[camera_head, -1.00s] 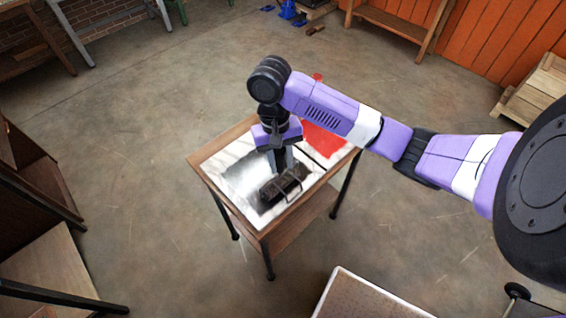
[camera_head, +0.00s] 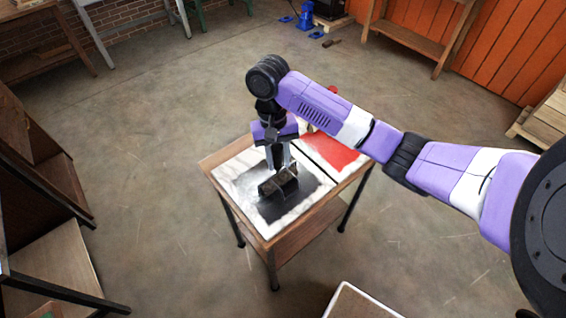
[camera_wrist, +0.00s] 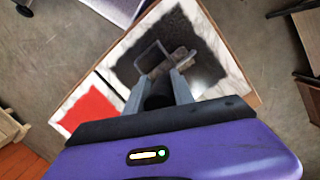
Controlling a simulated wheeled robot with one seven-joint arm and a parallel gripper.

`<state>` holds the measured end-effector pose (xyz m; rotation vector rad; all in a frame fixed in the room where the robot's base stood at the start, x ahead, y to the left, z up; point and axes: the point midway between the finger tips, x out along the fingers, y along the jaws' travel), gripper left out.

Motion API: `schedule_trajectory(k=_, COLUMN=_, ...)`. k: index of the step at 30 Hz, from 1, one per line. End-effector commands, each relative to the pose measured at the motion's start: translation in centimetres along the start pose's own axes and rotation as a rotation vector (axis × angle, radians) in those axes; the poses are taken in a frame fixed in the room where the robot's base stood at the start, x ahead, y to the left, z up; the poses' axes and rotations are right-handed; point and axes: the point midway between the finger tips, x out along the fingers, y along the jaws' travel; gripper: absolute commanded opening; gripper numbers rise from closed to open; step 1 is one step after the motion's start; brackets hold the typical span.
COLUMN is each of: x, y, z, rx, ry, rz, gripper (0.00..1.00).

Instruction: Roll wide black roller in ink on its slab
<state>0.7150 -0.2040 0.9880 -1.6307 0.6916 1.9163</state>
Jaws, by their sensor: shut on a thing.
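The wide black roller (camera_head: 286,185) is on the black ink patch of the white marble slab (camera_head: 232,180), on a small wooden table. My gripper (camera_head: 279,168) is above the slab, pointing down, shut on the roller. In the wrist view the roller (camera_wrist: 158,96) is between the fingers of my gripper (camera_wrist: 158,92), with its wire frame (camera_wrist: 150,57) lying toward the ink. The black ink (camera_wrist: 190,30) covers much of the slab (camera_wrist: 112,72). I cannot tell whether the roller touches the ink or is slightly above it. The fingers partly hide it.
A second slab with red ink (camera_head: 330,151) lies beside the first; a red thing (camera_head: 332,91) is behind my arm. The wooden table (camera_head: 262,244) has dark legs and a lower shelf. Shelving (camera_head: 40,210) stands left, and a pale-rimmed surface (camera_head: 362,303) is at the bottom. Floor around the table is clear.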

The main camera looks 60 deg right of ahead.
Motion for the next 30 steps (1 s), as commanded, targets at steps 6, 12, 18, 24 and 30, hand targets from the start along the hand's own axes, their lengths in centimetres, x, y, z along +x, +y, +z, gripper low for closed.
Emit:
schedule_trajectory(k=6, x=-0.2, y=-0.3, z=-0.6, rx=0.000, ry=0.000, rz=0.000, gripper=0.00)
schedule_trajectory(k=12, x=-0.3, y=-0.8, z=-1.6, rx=-0.001, ry=0.000, rz=0.000, gripper=0.00)
schedule_trajectory(k=18, x=-0.4, y=-1.5, z=-2.9, rx=0.000, ry=0.001, rz=0.000, gripper=0.00)
schedule_trajectory(k=24, x=-0.6, y=-1.9, z=-3.7, rx=0.000, ry=0.000, rz=0.000, gripper=0.00)
schedule_trajectory(k=30, x=-0.6, y=-2.1, z=-4.2, rx=0.001, ry=0.001, rz=0.000, gripper=0.00)
